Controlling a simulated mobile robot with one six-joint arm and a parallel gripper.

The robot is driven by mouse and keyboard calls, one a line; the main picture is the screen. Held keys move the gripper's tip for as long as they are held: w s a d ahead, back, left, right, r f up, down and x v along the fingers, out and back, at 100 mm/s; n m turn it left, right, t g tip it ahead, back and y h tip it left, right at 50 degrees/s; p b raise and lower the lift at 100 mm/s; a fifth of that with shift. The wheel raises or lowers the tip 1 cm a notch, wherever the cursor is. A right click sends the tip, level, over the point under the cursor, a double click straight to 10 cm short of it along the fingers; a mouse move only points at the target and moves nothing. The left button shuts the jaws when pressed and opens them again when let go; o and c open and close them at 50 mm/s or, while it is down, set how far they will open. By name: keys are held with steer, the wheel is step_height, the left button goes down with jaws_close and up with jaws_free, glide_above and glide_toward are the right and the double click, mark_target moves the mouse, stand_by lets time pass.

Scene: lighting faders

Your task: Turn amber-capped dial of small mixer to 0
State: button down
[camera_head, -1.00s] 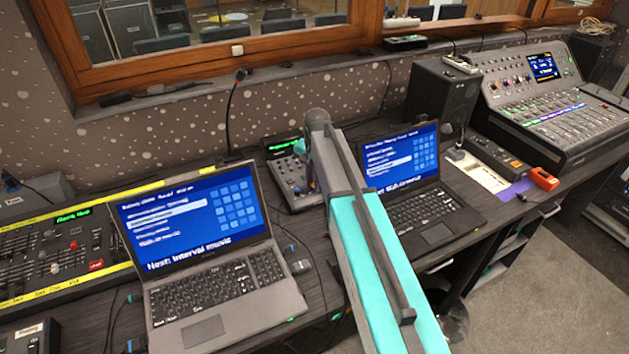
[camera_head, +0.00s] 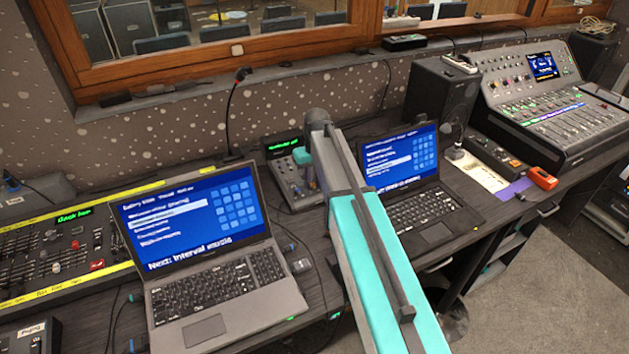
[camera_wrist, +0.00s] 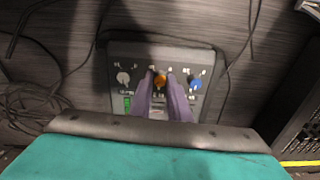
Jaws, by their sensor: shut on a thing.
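The small mixer (camera_head: 284,178) stands on the desk between the two laptops, partly hidden by my arm in the head view. In the wrist view its panel (camera_wrist: 206,59) shows a row of dials: a white-capped dial (camera_wrist: 123,78), the amber-capped dial (camera_wrist: 160,80) in the middle and a blue-capped dial (camera_wrist: 196,84). My gripper (camera_wrist: 161,84) has its two purple fingers on either side of the amber-capped dial, shut on it. The exact pointer angle of the dial is too small to read. In the head view the fingers are mostly hidden.
A left laptop (camera_head: 222,285) and a right laptop (camera_head: 427,207) flank the mixer closely. A gooseneck microphone (camera_head: 233,112) rises behind the left laptop. Cables lie on the desk around the mixer. A black speaker (camera_head: 440,98) and a large console (camera_head: 540,105) stand to the right.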

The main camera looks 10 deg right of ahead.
steer(key=n, duration=0.4)
steer(key=shift+w+r+n, duration=0.1)
steer(key=shift+w+n, duration=0.05)
steer(key=shift+n, duration=0.15)
steer(key=n, duration=0.3)
steer(key=shift+n, duration=0.3)
steer(key=n, duration=2.3)
steer(key=shift+n, duration=0.4)
